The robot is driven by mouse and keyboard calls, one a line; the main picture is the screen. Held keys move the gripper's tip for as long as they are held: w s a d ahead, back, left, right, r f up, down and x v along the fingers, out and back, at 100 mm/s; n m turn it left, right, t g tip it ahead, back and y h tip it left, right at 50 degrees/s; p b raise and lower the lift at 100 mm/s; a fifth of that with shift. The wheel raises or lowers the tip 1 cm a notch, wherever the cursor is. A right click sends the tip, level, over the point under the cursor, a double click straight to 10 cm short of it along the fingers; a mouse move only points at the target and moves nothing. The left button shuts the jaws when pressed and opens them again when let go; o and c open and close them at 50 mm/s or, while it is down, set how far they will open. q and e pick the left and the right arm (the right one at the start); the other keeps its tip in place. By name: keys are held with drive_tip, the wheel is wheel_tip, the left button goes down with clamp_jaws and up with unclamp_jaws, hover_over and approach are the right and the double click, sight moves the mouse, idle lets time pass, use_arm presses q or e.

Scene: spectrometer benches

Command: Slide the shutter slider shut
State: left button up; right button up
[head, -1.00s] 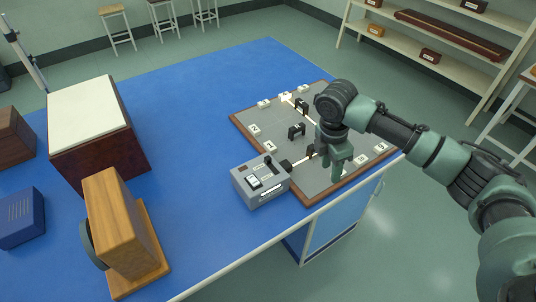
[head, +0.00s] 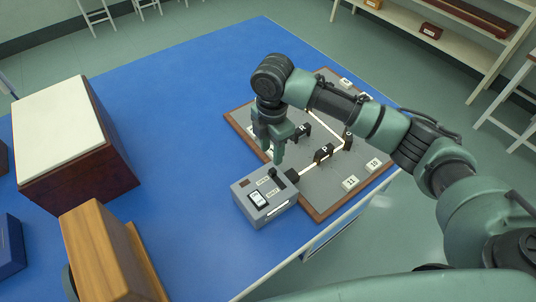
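The grey source box (head: 264,203) sits on the blue bench at the near-left corner of the grey optics board. Its top has a white rocker switch (head: 258,199), small labels and a small black knob (head: 271,172) near the far edge, which looks like the shutter slider. A bright beam line (head: 309,168) runs from the box's black nozzle (head: 292,175) across the board. My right gripper (head: 273,156) points down just beyond the knob, seemingly above it and apart from it. Its finger gap is unclear from this angle. My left gripper is out of view.
Black holders (head: 323,153) and white numbered tiles (head: 351,183) stand on the wood-rimmed board (head: 322,192), partly behind my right arm. A cream-topped dark box (head: 60,125) and a wooden block (head: 105,255) stand at the left. The bench (head: 190,130) between is clear.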

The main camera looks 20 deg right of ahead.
sight(273, 170)
drive_tip(key=f, duration=0.1)
drive_tip(key=s+f, duration=0.1)
drive_tip(key=f+p, duration=0.1)
drive_tip(key=shift+s+d+f, duration=0.1)
drive_tip(key=shift+s+f, duration=0.05)
drive_tip(key=shift+s, duration=0.15)
drive_tip(key=shift+w+f, duration=0.2)
drive_tip(key=shift+f, duration=0.7)
drive_tip(key=shift+w+f, duration=0.15)
drive_tip(key=shift+f, duration=0.75)
drive_tip(key=shift+s, duration=0.1)
drive_tip(key=shift+r, duration=0.1)
drive_tip(key=shift+c, duration=0.3)
clamp_jaws()
